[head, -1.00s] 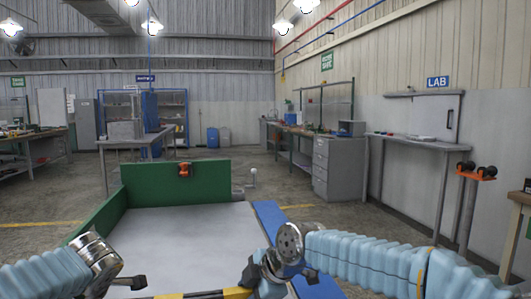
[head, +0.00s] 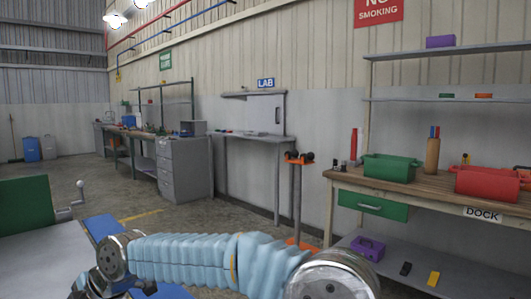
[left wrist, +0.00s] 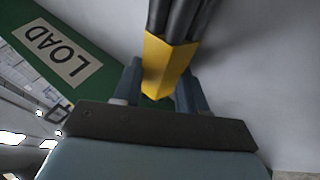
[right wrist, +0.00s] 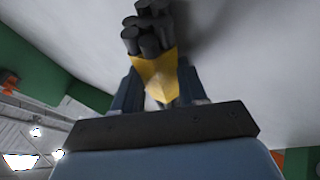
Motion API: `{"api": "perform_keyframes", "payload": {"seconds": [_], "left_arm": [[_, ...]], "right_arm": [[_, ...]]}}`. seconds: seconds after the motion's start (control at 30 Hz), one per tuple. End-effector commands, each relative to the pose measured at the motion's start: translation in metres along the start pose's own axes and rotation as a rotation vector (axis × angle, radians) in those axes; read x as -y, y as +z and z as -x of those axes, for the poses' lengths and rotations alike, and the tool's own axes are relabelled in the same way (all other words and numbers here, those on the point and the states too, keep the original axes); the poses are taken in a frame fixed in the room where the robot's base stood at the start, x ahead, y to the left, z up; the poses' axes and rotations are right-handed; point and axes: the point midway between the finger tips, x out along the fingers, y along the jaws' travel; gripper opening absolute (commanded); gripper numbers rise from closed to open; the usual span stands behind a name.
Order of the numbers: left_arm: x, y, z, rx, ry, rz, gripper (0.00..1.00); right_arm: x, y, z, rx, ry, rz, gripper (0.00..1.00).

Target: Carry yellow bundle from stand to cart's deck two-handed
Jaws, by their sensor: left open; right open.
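The yellow bundle is several black hoses with yellow wraps. One yellow wrap (left wrist: 168,68) shows between the spread fingers of my open left gripper (left wrist: 157,78). Another yellow wrap (right wrist: 155,78) shows between the spread fingers of my open right gripper (right wrist: 159,82). The bundle appears to lie on the cart's pale grey deck (left wrist: 265,80); exact contact is hard to judge. In the head view the deck (head: 45,255) is at lower left, and my right gripper (head: 110,288) is at the bottom edge. The bundle and left gripper are outside that view. An orange-topped stand (head: 298,160) stands at centre without a bundle.
The cart has a green end wall (head: 25,208) and a crank (head: 75,200); a LOAD label (left wrist: 50,52) is on green. A DOCK workbench (head: 440,195) with green (head: 390,168) and red bins (head: 490,184) is at right. Floor is open between cart and stand.

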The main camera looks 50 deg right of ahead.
Motion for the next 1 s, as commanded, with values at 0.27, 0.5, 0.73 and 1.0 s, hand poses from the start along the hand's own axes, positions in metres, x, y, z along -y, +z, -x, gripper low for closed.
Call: {"api": "perform_keyframes", "payload": {"seconds": [0.27, 0.5, 0.73, 1.0], "left_arm": [[0.009, 0.004, 0.014, 0.001, -0.025, -0.006, 0.54], [0.006, 0.003, 0.033, 0.003, -0.017, -0.005, 0.54], [0.005, 0.003, 0.05, 0.004, -0.013, -0.005, 0.54], [0.005, 0.003, 0.062, 0.003, -0.013, -0.004, 0.54]], "right_arm": [[0.007, 0.005, 0.015, 0.009, -0.018, -0.002, 0.54], [0.004, 0.003, 0.034, 0.006, -0.012, 0.0, 0.54], [0.004, 0.003, 0.051, 0.006, -0.01, 0.001, 0.54], [0.004, 0.002, 0.063, 0.005, -0.011, 0.001, 0.54]]}}
